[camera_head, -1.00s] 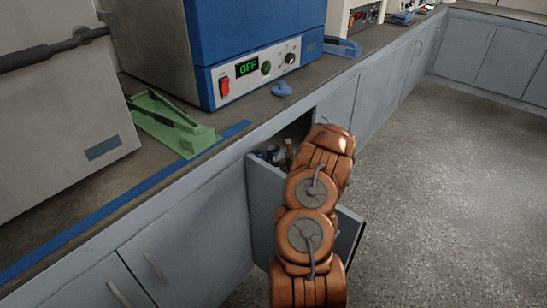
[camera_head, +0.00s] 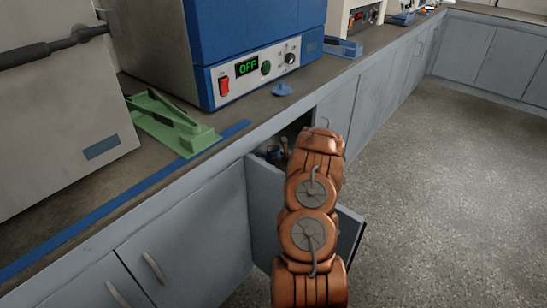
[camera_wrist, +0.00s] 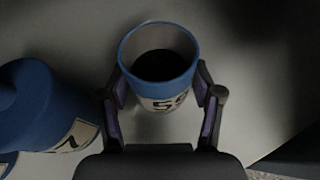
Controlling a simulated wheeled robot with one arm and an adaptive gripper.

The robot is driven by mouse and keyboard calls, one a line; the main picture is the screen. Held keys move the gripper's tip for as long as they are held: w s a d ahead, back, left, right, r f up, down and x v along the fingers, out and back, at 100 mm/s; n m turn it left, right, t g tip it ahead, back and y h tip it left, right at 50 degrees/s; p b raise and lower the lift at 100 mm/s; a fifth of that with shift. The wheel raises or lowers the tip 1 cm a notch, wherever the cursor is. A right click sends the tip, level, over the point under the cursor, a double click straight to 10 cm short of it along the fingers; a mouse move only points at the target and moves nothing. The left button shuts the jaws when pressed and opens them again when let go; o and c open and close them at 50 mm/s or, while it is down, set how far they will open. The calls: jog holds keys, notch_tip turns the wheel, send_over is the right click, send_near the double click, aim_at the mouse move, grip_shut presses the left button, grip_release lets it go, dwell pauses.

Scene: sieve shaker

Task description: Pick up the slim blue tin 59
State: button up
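The tin (camera_wrist: 158,88) is in the middle of the wrist view, upright, with a blue rim, a dark top and a pale label. The label's first digit reads 5; the rest is partly turned away. My gripper (camera_wrist: 160,82) has one finger on each side of the tin. The fingers look open around it, with no clear grip; contact is hard to judge in the dim light. In the head view my arm hides the gripper and the tin.
A larger blue-topped container (camera_wrist: 45,105) with a pale label stands left of my gripper in the wrist view. The head view shows the open cabinet door (camera_head: 263,205), small items (camera_head: 273,152) inside the cabinet, and the counter edge (camera_head: 215,160) above.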

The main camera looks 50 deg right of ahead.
jog(key=c, duration=0.8)
